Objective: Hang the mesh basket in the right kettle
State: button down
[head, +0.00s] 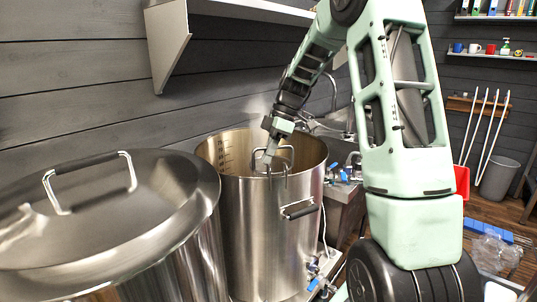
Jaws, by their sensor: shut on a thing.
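The right kettle (245,215) is an open steel pot with volume marks on its inner wall. My gripper (268,157) reaches down from above to its near rim and is shut on a thin metal handle. I take this handle to belong to the mesh basket (288,151); its hooked metal parts show at the rim. The basket's mesh body is hidden behind the kettle's near wall. I cannot tell whether the hooks rest on the rim or are just above it.
A left kettle with a closed lid (110,200) and an arched handle stands close by on the left. A wall shelf (250,10) hangs above. A sink counter (345,190) with a tap is behind on the right. Clutter lies on the floor at far right.

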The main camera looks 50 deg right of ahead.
aim_at(268, 164)
jog(key=shift+f+b, duration=0.85)
jog(key=shift+f, duration=0.7)
jog(key=c, duration=1.1)
grip_release()
jog(key=shift+s+a+f, duration=0.1)
jog(key=shift+c, duration=0.4)
